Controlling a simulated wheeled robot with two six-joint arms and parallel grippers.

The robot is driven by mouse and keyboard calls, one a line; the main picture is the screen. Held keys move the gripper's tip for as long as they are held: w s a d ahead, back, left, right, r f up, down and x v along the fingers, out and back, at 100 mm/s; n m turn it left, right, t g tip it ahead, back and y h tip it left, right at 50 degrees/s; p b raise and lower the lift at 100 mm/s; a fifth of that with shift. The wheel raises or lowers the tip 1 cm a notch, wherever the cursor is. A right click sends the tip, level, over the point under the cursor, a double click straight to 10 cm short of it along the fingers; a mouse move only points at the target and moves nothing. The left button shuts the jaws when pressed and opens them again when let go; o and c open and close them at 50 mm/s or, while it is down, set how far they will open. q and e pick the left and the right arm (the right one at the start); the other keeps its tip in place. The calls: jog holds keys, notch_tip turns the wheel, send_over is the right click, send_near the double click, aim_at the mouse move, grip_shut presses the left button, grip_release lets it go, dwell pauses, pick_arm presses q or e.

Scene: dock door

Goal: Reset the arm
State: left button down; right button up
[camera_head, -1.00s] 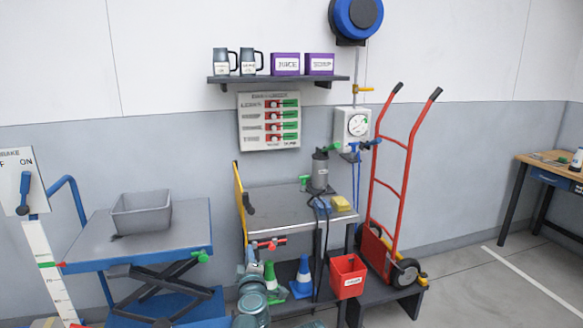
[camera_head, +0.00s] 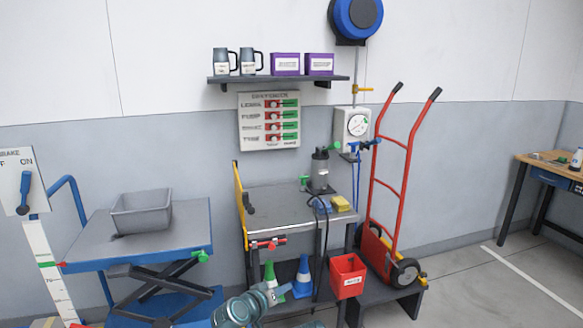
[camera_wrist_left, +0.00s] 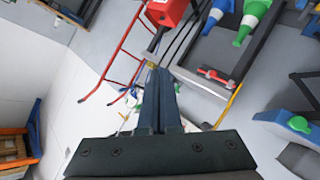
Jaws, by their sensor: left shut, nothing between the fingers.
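My left gripper (camera_head: 284,290) is low in the middle of the head view, its arm rising from the bottom edge and pointing right. It is in front of the green cone (camera_head: 269,273) and blue cone (camera_head: 303,272), whose contact with it I cannot tell. In the left wrist view its long dark fingers (camera_wrist_left: 158,80) lie together, shut, with nothing between them. My right gripper is in neither view.
A grey bench (camera_head: 280,205) carries a pump (camera_head: 320,170) and a yellow block (camera_head: 341,203). A red bin (camera_head: 347,277) and red hand truck (camera_head: 391,200) stand right. A blue lift table (camera_head: 190,228) with a grey tub (camera_head: 141,222) stands left.

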pick_arm(q)
jog(key=s+a+f+m+g+y, duration=0.1)
jog(key=s+a+f+g+y, duration=0.35)
jog(key=s+a+f, duration=0.35)
jog(key=s+a+f+m+g+y, duration=0.1)
jog(key=s+a+f+g+y, duration=0.2)
jog(key=s+a+f+g, duration=0.5)
jog(key=s+d+r+m, duration=0.3)
jog(key=s+d, duration=0.4)
jog(key=d, duration=0.5)
notch_tip(320, 180, up, 17)
jog(key=p, duration=1.7)
jog(key=shift+r+t+y+p, duration=0.2)
jog(key=shift+t+y+p, duration=0.15)
jog(key=shift+t, duration=0.1)
jog(key=shift+s+d, duration=0.1)
